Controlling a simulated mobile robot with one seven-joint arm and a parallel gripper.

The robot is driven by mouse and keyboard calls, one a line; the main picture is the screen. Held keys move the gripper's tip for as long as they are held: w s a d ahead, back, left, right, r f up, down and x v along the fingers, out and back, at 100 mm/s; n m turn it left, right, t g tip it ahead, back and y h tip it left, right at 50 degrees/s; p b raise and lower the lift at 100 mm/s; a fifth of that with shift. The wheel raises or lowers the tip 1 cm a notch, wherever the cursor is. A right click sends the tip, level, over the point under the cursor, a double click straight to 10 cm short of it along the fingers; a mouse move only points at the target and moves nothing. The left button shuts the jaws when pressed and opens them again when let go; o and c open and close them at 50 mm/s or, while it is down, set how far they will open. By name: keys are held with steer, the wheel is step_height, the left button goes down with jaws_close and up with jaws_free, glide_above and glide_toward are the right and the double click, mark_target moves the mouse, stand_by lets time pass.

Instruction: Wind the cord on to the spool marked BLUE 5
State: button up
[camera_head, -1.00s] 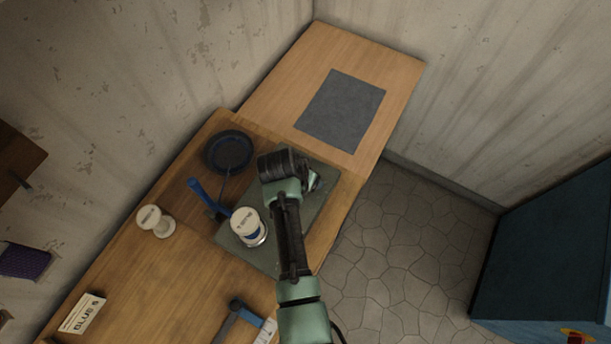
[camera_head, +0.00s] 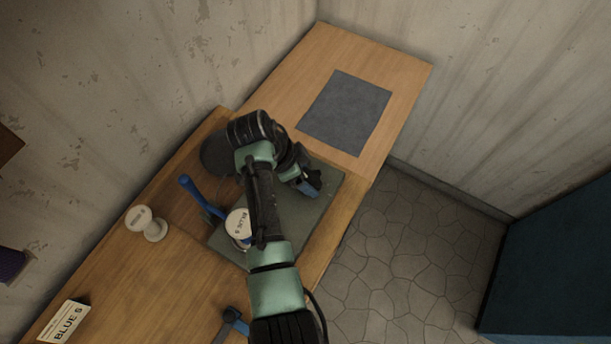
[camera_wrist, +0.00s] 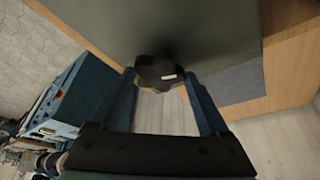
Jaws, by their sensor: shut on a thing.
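A white-topped spool (camera_head: 238,223) with small lettering, which I read as BLUE 5, stands on a grey-green plate (camera_head: 325,205) on the bench, partly behind my arm. A blue upright lever (camera_head: 194,193) rises beside it. A round dark dish (camera_head: 214,158) lies behind, half hidden by my arm; the cord is hard to make out now. My gripper (camera_head: 308,186) is over the right part of the plate. In the wrist view my gripper (camera_wrist: 157,80) has its blue fingers either side of a dark lobed knob (camera_wrist: 157,70) with a white mark, shut on it.
Another white spool (camera_head: 146,222) stands at the left of the bench. A card (camera_head: 65,322) reading BLUE 5 is at lower left. A blue-and-dark tool (camera_head: 234,320) lies at the front. A grey mat (camera_head: 345,110) lies on the clear far table. A wall runs along the left.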

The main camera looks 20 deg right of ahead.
stand_by(0.3)
steer(key=o, duration=1.2)
steer(key=shift+r, duration=0.15)
steer(key=b+v, duration=0.1)
steer(key=v, duration=1.2)
steer(key=shift+w, duration=0.1)
